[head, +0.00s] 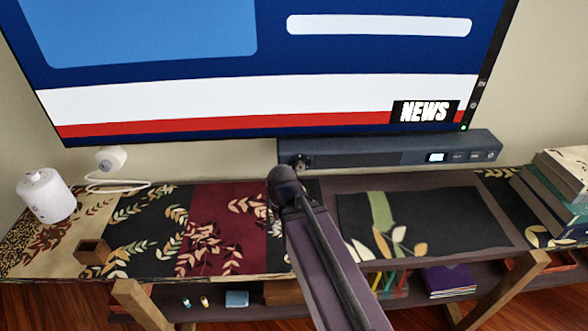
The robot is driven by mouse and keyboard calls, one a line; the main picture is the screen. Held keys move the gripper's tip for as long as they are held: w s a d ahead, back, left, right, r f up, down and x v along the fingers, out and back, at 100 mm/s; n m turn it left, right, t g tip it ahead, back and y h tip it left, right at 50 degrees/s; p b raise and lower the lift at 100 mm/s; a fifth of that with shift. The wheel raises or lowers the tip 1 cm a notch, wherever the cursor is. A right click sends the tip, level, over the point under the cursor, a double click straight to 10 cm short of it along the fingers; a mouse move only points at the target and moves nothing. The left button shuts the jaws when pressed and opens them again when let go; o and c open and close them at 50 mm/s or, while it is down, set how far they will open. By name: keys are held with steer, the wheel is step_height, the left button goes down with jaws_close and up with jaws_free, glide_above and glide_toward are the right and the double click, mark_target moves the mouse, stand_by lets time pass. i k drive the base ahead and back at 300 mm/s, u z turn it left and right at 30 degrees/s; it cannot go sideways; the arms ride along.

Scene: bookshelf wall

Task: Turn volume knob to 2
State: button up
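A long dark blue-grey soundbar (350,158) sits under the television, at the back of the console. A small dark round shape (299,161) at its left end looks like the volume knob. Its pointer and any number marks are too small to read. A small lit display (436,157) and a few buttons are at the soundbar's right end. My arm reaches up from the bottom middle, and its dark rounded end lies just below and left of the knob in the picture. My gripper's fingers cannot be made out.
A television (250,60) showing news hangs above the soundbar. A white cylinder (46,195) and a small brown box (92,251) stand at the left. A stack of books (555,195) is at the right. A dark leaf-patterned panel (425,222) covers the console's right part.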

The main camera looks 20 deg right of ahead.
mark_target(300, 165)
steer(key=u, duration=0.05)
steer(key=k, duration=1.8)
steer(key=z, duration=1.05)
steer(key=i, duration=1)
steer(key=u, duration=0.05)
